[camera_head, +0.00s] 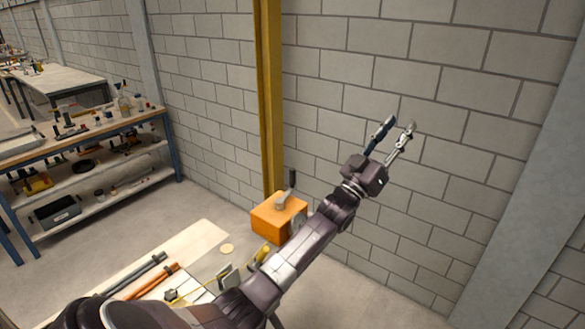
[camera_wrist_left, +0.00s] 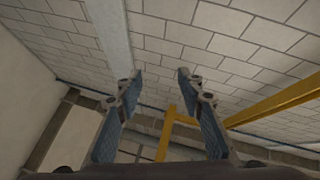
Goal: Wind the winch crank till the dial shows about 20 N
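In the head view, an orange box (camera_head: 279,218), which looks like the winch, stands at the foot of a yellow post (camera_head: 270,110). A grey crank arm with a dark upright handle (camera_head: 292,179) sits on its top. My left gripper (camera_head: 397,128) is raised in front of the block wall, above and to the right of the box. It is open and empty, touching nothing. In the left wrist view its fingers (camera_wrist_left: 157,75) stand apart with nothing between them. My right gripper is not in view.
A bench (camera_head: 205,238) below holds dark and orange bars (camera_head: 152,281) and small yellow parts (camera_head: 260,256), partly hidden by my left arm. Shelves with tools (camera_head: 100,132) stand at the left. The block wall is close behind the left gripper.

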